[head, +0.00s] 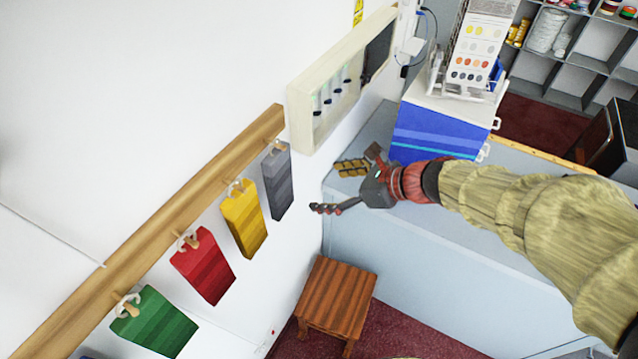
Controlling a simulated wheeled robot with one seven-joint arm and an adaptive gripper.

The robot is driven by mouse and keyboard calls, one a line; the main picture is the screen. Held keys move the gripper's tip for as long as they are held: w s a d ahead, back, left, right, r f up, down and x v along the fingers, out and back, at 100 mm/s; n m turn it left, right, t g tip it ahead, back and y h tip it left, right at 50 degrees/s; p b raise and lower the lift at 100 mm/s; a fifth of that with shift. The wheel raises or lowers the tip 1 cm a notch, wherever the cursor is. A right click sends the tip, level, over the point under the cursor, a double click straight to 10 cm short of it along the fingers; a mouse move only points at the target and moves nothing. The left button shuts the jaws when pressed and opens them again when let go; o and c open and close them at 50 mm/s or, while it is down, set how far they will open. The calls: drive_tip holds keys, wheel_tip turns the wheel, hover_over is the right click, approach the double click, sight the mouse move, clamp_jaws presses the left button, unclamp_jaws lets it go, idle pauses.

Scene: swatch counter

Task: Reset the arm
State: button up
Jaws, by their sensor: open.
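My gripper (333,187) is open, with its two fingers spread apart and nothing between them. It hangs in front of the grey counter (430,245), and its fingers point left toward the wall. My arm, in a tan sleeve, reaches in from the right edge. The gripper is to the right of the grey swatch (278,183) and appears apart from it.
A wooden rail (150,240) on the wall holds the grey, yellow (244,219), red (204,266) and green (154,322) swatches. A wall case (340,80) is above. A blue-striped box (440,132) stands on the counter. A wooden stool (336,297) is below.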

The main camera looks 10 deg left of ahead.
drive_tip(key=shift+s+d+r, duration=0.1)
drive_tip(key=shift+d+r, duration=0.05)
drive_tip(key=s+d+f+n+h+b, duration=0.5)
drive_tip(key=s+d+f+n+b, duration=0.4)
drive_tip(key=d+n+b, duration=0.2)
drive_tip(key=s+d+f+n+t+h+b, duration=0.1)
drive_tip(key=s+d+f+n+h+b, duration=0.4)
drive_tip(key=s+d+f+n+b, duration=0.3)
drive_tip(key=shift+s+d+f+n+b, duration=0.4)
drive_tip(key=shift+d+n+b, duration=1.45)
drive_tip(key=shift+b, duration=1)
